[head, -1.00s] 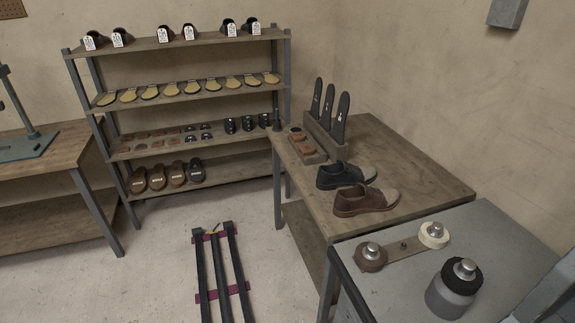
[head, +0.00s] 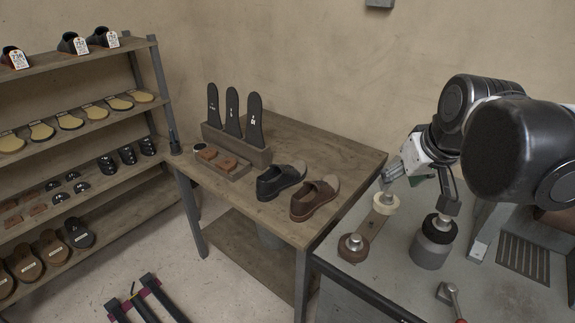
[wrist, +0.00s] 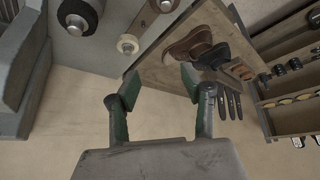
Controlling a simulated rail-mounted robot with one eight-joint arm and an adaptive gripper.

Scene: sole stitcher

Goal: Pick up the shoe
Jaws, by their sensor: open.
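Two shoes with beige toes sit side by side on the wooden table (head: 345,158). The black shoe (head: 279,181) is to the left and the brown shoe (head: 312,200) is nearer its front edge. In the wrist view the brown shoe (wrist: 188,42) lies beyond the right finger, with the dark shoe (wrist: 210,56) behind it. My gripper (wrist: 160,78) is open with nothing between its fingers. It is apart from both shoes, on the right side of the head view over the grey bench. Which shoe is meant cannot be told.
Upright black soles stand in a wooden holder (head: 240,146) behind the shoes. Shelves (head: 85,125) with soles and shoe parts stand at left.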

